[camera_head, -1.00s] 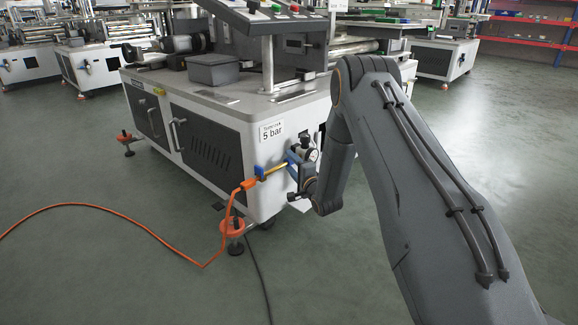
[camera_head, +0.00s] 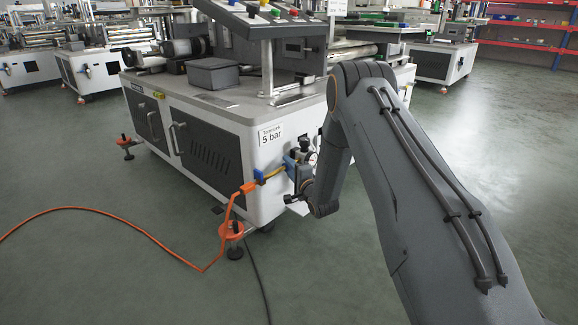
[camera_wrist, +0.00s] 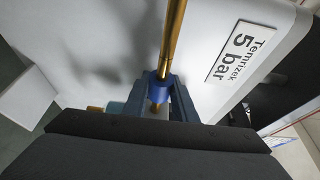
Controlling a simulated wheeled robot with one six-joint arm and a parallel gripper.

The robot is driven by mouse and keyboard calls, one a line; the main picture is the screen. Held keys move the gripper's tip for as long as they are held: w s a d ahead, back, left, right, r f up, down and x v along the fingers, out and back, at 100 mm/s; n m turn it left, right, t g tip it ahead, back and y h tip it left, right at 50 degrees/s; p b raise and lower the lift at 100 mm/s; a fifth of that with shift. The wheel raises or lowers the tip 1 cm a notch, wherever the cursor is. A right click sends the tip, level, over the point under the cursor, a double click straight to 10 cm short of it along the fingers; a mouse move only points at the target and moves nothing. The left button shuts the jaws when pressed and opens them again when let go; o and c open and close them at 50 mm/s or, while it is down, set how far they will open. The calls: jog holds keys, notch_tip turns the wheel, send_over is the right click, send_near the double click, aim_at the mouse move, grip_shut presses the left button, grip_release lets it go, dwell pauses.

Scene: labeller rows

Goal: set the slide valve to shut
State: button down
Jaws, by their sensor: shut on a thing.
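The slide valve shows in the wrist view as a blue sleeve (camera_wrist: 161,88) around a brass tube (camera_wrist: 174,35). A short brass stub shows past the sleeve. My gripper (camera_wrist: 160,98) is shut on the sleeve, one finger on each side of it. In the head view my gripper (camera_head: 293,166) is at the machine's near corner, at the right part of the brass tube (camera_head: 273,174). The sleeve is small and partly hidden by the fingers there. Any shut or open marking on the valve cannot be made out.
A 5 bar sign (camera_head: 271,133) is on the white machine cabinet (camera_head: 225,165) above the tube. A blue fitting (camera_head: 259,175) and an orange hose (camera_head: 232,200) join the tube's left end. A gauge (camera_head: 312,159) sits close to my gripper. Floor in front is mostly clear.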

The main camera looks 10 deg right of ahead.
jog(key=shift+s+a+p, duration=0.6)
jog(key=shift+a, duration=0.2)
jog(key=shift+s+a, duration=0.1)
jog(key=shift+a, duration=0.1)
jog(key=shift+f, duration=0.1)
jog(key=c, duration=1.4)
grip_release()
jog(key=shift+a, duration=0.15)
jog(key=shift+c, duration=0.2)
jog(key=shift+d, duration=0.25)
jog(key=p+v, duration=0.3)
jog(key=v, duration=0.5)
